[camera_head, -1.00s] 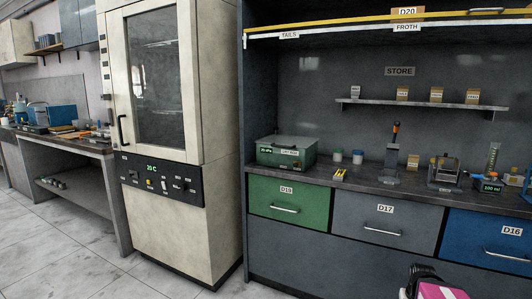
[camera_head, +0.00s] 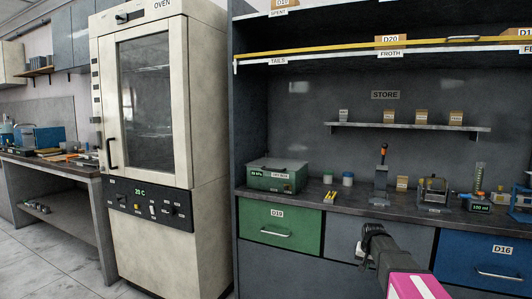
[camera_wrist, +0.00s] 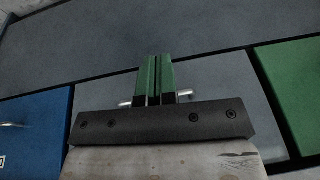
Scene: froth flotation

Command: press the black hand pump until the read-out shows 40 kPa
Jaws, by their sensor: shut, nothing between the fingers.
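A green box (camera_head: 277,181) with a small lit read-out (camera_head: 257,173) stands at the left end of the dark bench. The read-out seems to be in kPa, but its digits are too small to read surely. A dark upright device with an orange-tipped lever (camera_head: 382,180) stands right of it; I cannot tell surely that this is the hand pump. My gripper (camera_head: 369,240) is below the bench top, before the grey drawer D17. In the wrist view my green fingers (camera_wrist: 155,80) are shut and empty, with the drawer's silver handle (camera_wrist: 185,93) showing beyond them.
The bench top (camera_head: 350,200) also holds two small jars (camera_head: 337,179), yellow items (camera_head: 330,197) and several devices at right. A shelf (camera_head: 410,128) with small boxes hangs above. Green drawer D19 (camera_head: 300,225) and blue drawer D16 (camera_head: 480,262) flank D17. An oven (camera_head: 150,100) stands left.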

